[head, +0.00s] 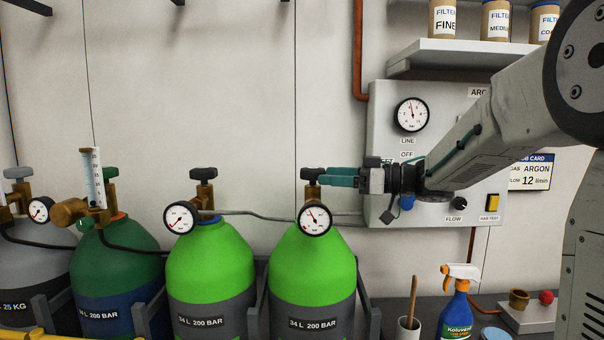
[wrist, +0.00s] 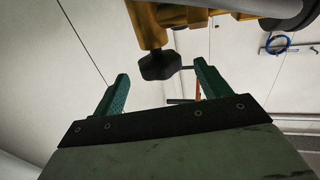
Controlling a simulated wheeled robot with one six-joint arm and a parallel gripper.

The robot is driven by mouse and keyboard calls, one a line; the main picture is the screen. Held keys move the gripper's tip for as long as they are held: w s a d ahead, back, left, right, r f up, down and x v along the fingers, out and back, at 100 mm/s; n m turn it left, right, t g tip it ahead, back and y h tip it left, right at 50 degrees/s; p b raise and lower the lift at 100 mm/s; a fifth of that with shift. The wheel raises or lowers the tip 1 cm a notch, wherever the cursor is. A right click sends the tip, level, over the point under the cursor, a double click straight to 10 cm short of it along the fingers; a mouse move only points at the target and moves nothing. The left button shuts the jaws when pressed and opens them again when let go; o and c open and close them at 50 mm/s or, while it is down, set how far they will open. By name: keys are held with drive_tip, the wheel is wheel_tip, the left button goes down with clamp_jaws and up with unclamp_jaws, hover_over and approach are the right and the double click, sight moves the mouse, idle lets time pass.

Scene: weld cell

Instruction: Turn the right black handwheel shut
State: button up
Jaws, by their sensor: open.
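The right black handwheel (head: 311,174) sits on the brass valve of the right bright-green cylinder (head: 305,260). My gripper (head: 323,179) comes in level from the right, its teal fingertips at the handwheel's right edge. In the wrist view the dark handwheel (wrist: 160,67) shows between the tips of the open fingers (wrist: 161,75), with a gap on each side. I cannot tell how deep it is between them. The left black handwheel (head: 203,174) tops the other bright-green cylinder (head: 210,260), clear of my gripper.
A round gauge (head: 315,218) sits just below the right handwheel. The grey argon panel (head: 384,130) with a line gauge (head: 411,115) is on the wall behind my arm. A dark-green cylinder (head: 118,262) stands at left. A spray bottle (head: 458,305) and a cup (head: 408,328) are below right.

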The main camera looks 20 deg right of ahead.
sight(305, 173)
drive_tip(key=x, duration=0.7)
drive_tip(key=shift+r, duration=0.1)
drive_tip(key=c, duration=1)
